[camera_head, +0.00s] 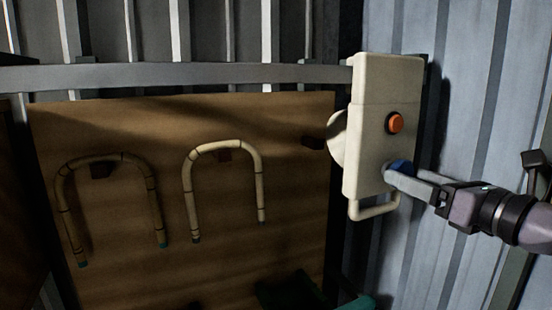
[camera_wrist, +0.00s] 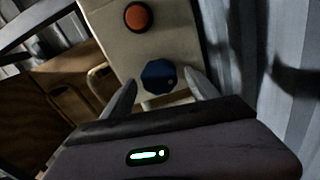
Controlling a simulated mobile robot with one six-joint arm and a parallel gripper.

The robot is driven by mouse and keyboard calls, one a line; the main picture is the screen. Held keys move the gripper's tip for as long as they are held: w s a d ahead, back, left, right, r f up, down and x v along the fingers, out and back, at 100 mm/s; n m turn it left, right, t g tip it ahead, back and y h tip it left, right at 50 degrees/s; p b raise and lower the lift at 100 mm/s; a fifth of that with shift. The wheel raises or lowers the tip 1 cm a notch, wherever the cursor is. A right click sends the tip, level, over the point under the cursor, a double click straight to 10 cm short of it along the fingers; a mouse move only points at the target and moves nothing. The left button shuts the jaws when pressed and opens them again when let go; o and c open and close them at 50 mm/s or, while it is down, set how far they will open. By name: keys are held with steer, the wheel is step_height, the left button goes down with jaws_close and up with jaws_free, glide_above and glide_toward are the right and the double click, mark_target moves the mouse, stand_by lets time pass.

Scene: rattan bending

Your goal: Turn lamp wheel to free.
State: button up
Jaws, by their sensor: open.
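The lamp (camera_head: 366,120) is a cream upright box mounted on a rail, with a round part at its left side and a tube handle below. An orange button (camera_head: 395,123) sits on its front; it also shows in the wrist view (camera_wrist: 138,17). The blue lamp wheel (camera_wrist: 159,76) is a dark blue faceted knob below the button, partly hidden by my gripper in the head view (camera_head: 402,164). My gripper (camera_wrist: 160,92) is open, with one finger on each side of the wheel. I cannot tell whether the fingers touch it.
A wooden board (camera_head: 110,240) at the left carries two bent rattan U-shapes, one dark (camera_head: 108,158) and one pale (camera_head: 224,146). A grey rail (camera_head: 180,76) runs above the board. Corrugated metal wall (camera_head: 455,100) stands close behind and right of the lamp.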

steer(key=x, duration=0.3)
steer(key=shift+w+a+f, duration=0.1)
steer(key=shift+a, duration=0.05)
steer(key=shift+s, duration=0.2)
steer(key=shift+w, duration=0.1)
steer(key=c, duration=1.4)
steer(key=shift+o, duration=0.2)
